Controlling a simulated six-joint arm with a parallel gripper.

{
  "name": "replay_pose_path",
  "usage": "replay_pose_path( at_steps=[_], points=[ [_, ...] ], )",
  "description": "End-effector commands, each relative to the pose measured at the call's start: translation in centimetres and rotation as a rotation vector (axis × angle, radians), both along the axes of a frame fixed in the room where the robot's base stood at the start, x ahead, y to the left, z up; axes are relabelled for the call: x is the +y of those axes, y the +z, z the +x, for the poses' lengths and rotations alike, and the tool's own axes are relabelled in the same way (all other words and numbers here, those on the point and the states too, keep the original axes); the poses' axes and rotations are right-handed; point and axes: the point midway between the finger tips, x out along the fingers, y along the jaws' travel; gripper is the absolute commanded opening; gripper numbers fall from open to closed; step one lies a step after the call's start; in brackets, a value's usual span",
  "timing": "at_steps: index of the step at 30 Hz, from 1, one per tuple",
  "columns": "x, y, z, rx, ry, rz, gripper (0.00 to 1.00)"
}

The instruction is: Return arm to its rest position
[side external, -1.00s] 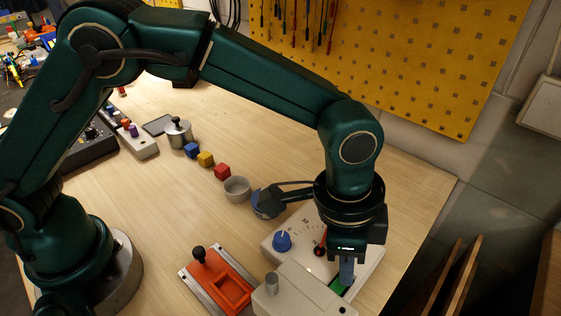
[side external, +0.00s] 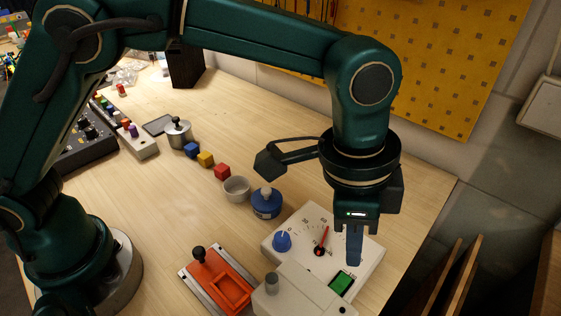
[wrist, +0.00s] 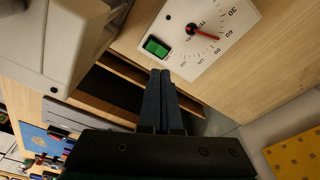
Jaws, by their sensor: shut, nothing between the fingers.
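My gripper (side external: 354,243) points straight down in the side view, above the right part of a white dial panel (side external: 296,228). Its fingers are together and empty. The wrist view shows the shut fingers (wrist: 158,80) close together, with the panel beyond them. The panel carries a blue knob (side external: 282,241), a red pointer (side external: 322,240) over a printed scale, and a green rocker switch (side external: 341,284). In the wrist view the green switch (wrist: 156,47) lies just beyond the fingertips and the red pointer (wrist: 204,34) lies near the number 60.
A grey-white housing (side external: 300,292) stands in front of the panel, beside an orange fixture (side external: 232,290) with a black knob. A yellow pegboard (side external: 440,60) stands behind.

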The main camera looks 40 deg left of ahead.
Motion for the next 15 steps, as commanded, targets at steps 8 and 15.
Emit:
replay_pose_path(
  at_steps=[8, 15],
  points=[
    [0.0, 1.5, 0.0, -0.002, 0.000, -0.001, 0.00],
    [0.0, 1.5, 0.0, 0.000, 0.000, -0.001, 0.00]
  ],
)
